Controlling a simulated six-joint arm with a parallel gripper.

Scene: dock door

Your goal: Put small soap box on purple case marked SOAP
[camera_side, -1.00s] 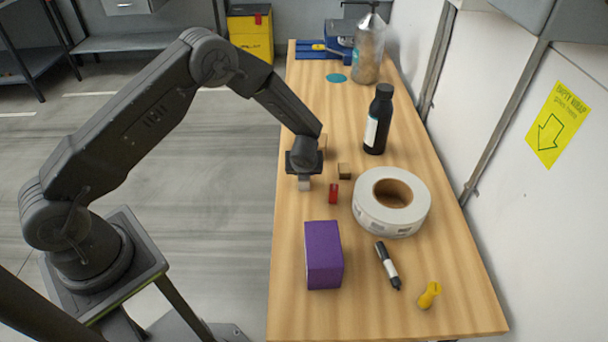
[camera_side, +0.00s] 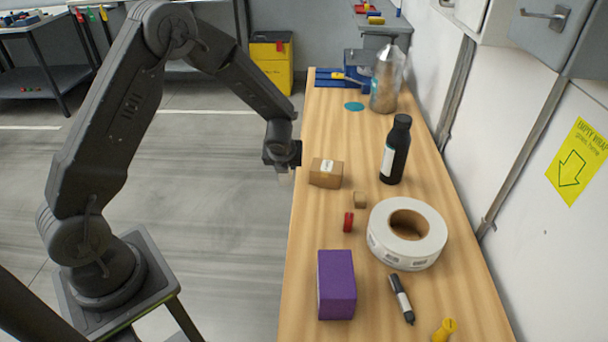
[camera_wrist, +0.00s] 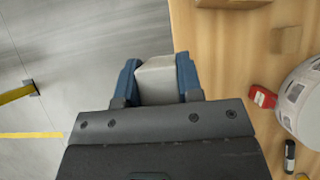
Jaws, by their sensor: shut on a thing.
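A small pale grey-white box, taken as the small soap box (camera_wrist: 156,84), sits between the two blue fingers of my gripper (camera_wrist: 158,74) in the wrist view. My gripper is shut on it. In the side view my gripper (camera_side: 284,166) is just left of the table's left edge, over the floor, and the pale box shows only as a small patch beneath it. The purple case (camera_side: 337,285) stands on the near left part of the table, well toward the camera from my gripper. I cannot read any SOAP marking on it.
A cardboard box (camera_side: 326,173) stands beside my gripper on the table (camera_side: 312,225). A small brown block (camera_side: 360,200), red item (camera_side: 348,222), tape roll (camera_side: 408,234), black bottle (camera_side: 396,150), marker (camera_side: 401,299) and yellow item (camera_side: 444,330) lie to the right.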

